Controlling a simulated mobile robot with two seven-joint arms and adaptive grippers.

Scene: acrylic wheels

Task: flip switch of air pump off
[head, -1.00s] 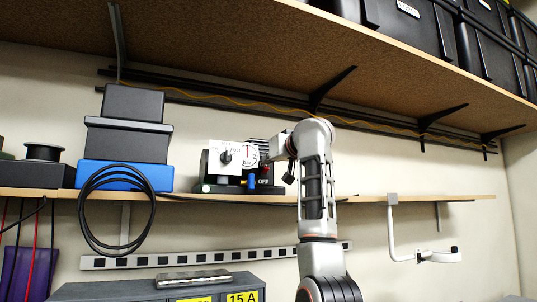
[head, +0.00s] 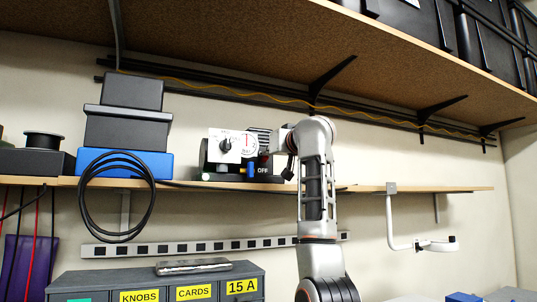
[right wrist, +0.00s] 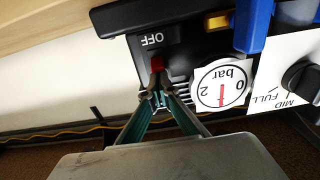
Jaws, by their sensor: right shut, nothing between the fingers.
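The air pump (head: 210,172) stands on the middle shelf, with a black base, a white panel with a knob and a round gauge, and a blue part. "OFF" shows on its front. In the right wrist view the pump (right wrist: 190,47) appears upside down, with a red switch (right wrist: 157,64) beside the "OFF" lettering and the gauge (right wrist: 220,87) at 0 bar. My right gripper (right wrist: 158,88) is shut and empty, its tips at the red switch; I cannot tell whether they touch it. In the head view it is mostly hidden by my wrist. My left gripper is not in view.
Black boxes on a blue box (head: 125,164) and a coiled black cable (head: 118,235) are left of the pump. A shelf with black brackets (head: 332,80) hangs above. A labelled drawer cabinet (head: 110,278) is below. The shelf right of my arm is clear.

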